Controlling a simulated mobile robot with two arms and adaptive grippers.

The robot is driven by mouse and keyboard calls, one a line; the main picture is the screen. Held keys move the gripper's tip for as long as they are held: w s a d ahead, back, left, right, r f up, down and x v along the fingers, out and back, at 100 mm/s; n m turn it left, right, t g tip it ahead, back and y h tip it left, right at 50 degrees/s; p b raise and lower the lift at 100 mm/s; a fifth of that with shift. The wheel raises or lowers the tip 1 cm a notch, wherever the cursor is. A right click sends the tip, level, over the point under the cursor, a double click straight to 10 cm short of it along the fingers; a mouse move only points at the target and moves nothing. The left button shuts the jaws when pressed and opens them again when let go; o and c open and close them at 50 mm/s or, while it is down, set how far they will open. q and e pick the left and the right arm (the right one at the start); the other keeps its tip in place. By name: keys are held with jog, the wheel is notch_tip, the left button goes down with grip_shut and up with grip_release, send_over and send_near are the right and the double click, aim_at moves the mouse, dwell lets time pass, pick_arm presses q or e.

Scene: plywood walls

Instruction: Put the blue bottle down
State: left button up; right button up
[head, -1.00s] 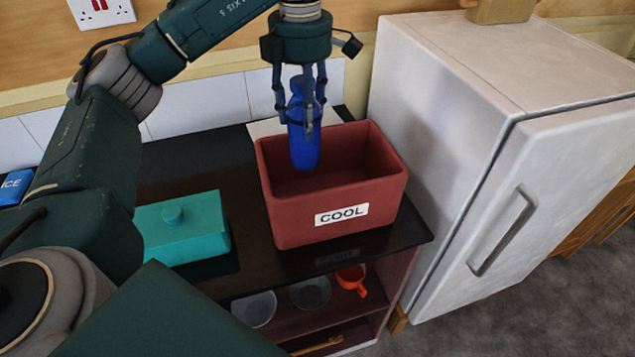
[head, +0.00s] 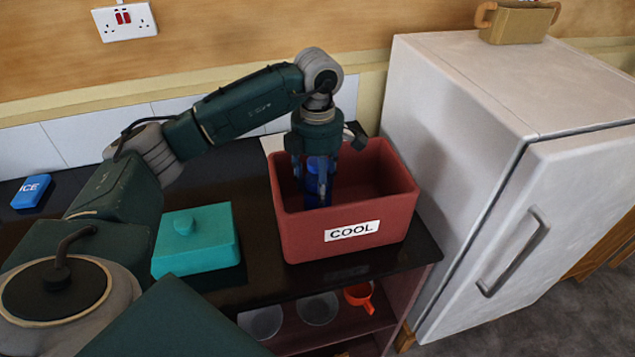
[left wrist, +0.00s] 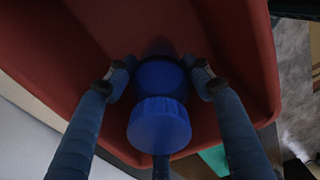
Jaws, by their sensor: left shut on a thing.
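The blue bottle (head: 312,190) is upright inside the red box labelled COOL (head: 348,246), in its left part. My left gripper (head: 319,185) points down into the box and is shut on the bottle. In the left wrist view the bottle's blue cap (left wrist: 159,125) shows between the two fingers (left wrist: 160,82), with the red box wall (left wrist: 262,60) around it. The bottle's base is hidden by the box's front wall, so I cannot tell whether it touches the floor of the box. My right gripper is not in view.
A teal lidded box (head: 197,245) stands on the dark counter left of the red box. A white fridge (head: 450,130) stands close on the right. A blue ICE pack (head: 31,191) lies at the far left. Bowls and an orange cup (head: 359,296) sit on the shelf below.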

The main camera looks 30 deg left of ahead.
pick_arm(q)
jog(key=o, duration=1)
jog(key=shift+f, duration=0.15)
jog(key=o, duration=0.5)
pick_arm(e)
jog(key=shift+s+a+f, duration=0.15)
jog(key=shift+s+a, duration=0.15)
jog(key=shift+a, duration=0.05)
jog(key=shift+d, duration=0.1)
